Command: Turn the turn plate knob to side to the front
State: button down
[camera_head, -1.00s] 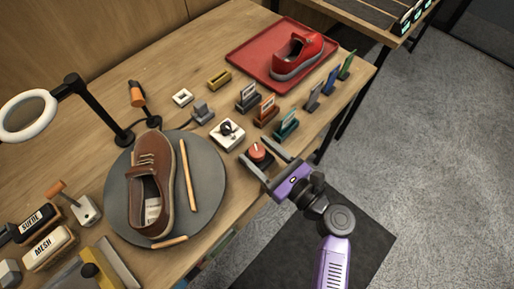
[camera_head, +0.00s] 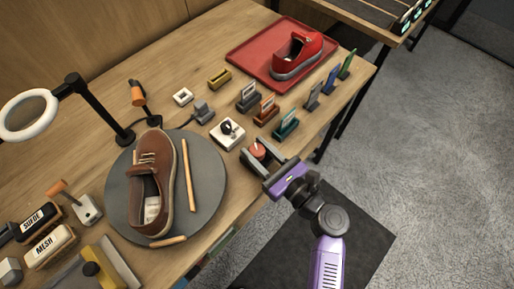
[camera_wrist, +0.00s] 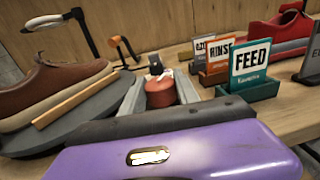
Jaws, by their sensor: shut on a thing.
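A round red knob (camera_head: 259,150) sits near the front edge of the table, right of the turn plate. My gripper (camera_head: 255,148) is shut on it, one finger on each side. In the wrist view the red knob (camera_wrist: 160,95) shows between the grey fingers, which partly hide its base. The round grey turn plate (camera_head: 205,205) carries a brown shoe (camera_head: 150,190) lying with its toe toward the back, and a wooden stick (camera_head: 188,175) beside the shoe. I cannot tell which way the knob's mark points.
A white box with a black knob (camera_head: 227,133) stands just behind. Small card holders, such as the teal one (camera_head: 286,125), stand to the right. A red tray (camera_head: 262,72) holds a red shoe (camera_head: 297,55). A ring lamp (camera_head: 28,115) and brushes are at left.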

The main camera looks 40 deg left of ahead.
jog(key=m+t+h, duration=0.1)
jog(key=m+t, duration=0.1)
jog(key=t, duration=0.1)
jog(key=shift+s+m+t+p, duration=0.1)
jog(key=shift+m+t+p, duration=0.2)
jog(key=shift+t+p, duration=0.1)
jog(key=m+t+h, duration=0.1)
jog(key=t, duration=0.1)
jog(key=m+t+h+b, duration=0.1)
jog(key=shift+f+m+t, duration=0.15)
jog(key=shift+m+t, duration=0.25)
jog(key=m+t+h+b, duration=0.2)
jog(key=h, duration=0.1)
jog(key=shift+m+t, duration=0.3)
jog(key=shift+t, duration=0.1)
jog(key=shift+m+t+h+b, duration=0.95)
jog(key=shift+m+t+h, duration=0.55)
jog(key=shift+h, duration=0.7)
jog(key=shift+r+m+h, duration=0.2)
jog(key=shift+m+h, duration=0.1)
jog(key=c, duration=0.9)
grip_release()
